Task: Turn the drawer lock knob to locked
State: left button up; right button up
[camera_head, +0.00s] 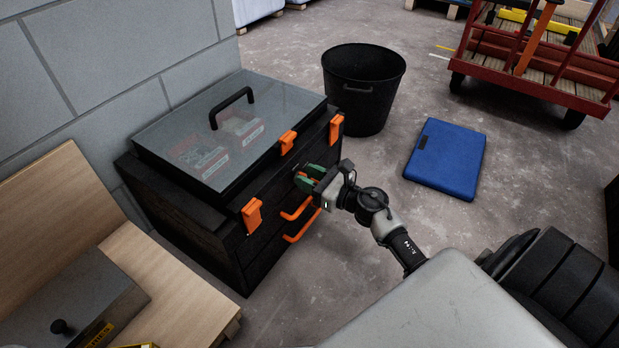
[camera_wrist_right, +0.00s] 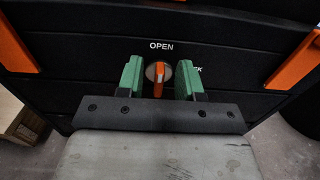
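The drawer lock knob (camera_wrist_right: 158,72) shows in the right wrist view on the black front of the tool chest (camera_head: 260,259). It is round and pale with an upright orange bar, in line with the word OPEN above it. A second label to its right is partly hidden by a finger, with only its end showing. My right gripper (camera_wrist_right: 159,80) is open, its green fingers on either side of the knob with a gap on each side. In the head view, my right gripper (camera_head: 308,180) is at the chest front and hides the knob. My left gripper is out of view.
The chest has a clear lid with a black handle (camera_head: 231,108), orange latches (camera_head: 252,215) and orange drawer handles (camera_head: 302,225). A black bin (camera_head: 363,100) stands behind it, with a blue case (camera_head: 446,158) on the floor. A wooden bench (camera_head: 175,290) is at left.

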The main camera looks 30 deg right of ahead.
grip_shut()
